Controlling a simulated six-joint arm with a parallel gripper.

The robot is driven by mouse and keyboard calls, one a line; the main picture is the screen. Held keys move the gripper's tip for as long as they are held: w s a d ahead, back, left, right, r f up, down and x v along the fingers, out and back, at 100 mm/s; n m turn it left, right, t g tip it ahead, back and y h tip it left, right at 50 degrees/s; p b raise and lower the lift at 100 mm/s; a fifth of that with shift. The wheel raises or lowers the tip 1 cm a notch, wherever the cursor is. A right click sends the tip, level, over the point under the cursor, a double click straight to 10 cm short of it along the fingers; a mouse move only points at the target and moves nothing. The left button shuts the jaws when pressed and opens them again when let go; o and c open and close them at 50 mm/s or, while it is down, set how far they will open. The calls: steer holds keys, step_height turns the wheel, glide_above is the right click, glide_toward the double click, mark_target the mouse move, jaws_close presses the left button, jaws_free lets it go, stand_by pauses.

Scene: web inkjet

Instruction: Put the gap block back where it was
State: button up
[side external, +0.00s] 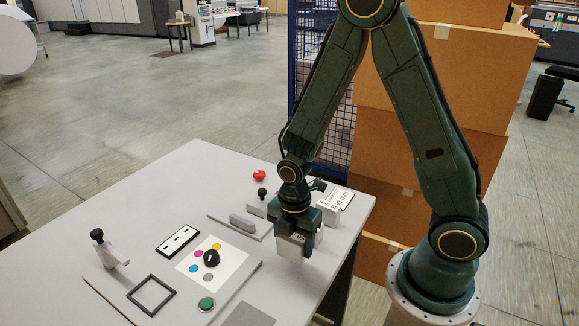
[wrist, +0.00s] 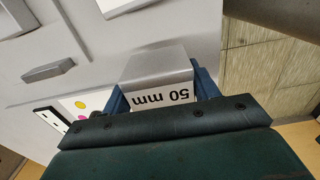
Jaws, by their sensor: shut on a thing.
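The gap block is a pale grey block marked "50 mm" (wrist: 158,80). It sits between the two fingers of my gripper (wrist: 161,92) in the wrist view. In the side view my gripper (side external: 295,232) points down near the table's right edge, shut on the block (side external: 289,249), which shows partly below the fingers. I cannot tell whether its underside touches the table. A white labelled box or plate (side external: 335,199) lies just behind my gripper; its text is too small to read.
The grey table (side external: 150,205) has free room at its left and back. A thin rail with a grey bar (side external: 243,222), a black-knobbed stop (side external: 262,194), a red knob (side external: 259,175), a colour-dot card (side external: 236,259), a black frame (side external: 151,279) and a green button (side external: 206,303) stand around.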

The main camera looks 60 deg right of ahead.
mark_target(294, 252)
steer(key=shift+f, duration=1.9)
steer(key=shift+f, duration=0.15)
steer(key=o, duration=1.1)
steer(key=shift+o, duration=0.2)
steer(key=shift+r, duration=0.2)
steer(key=shift+r, duration=5.95)
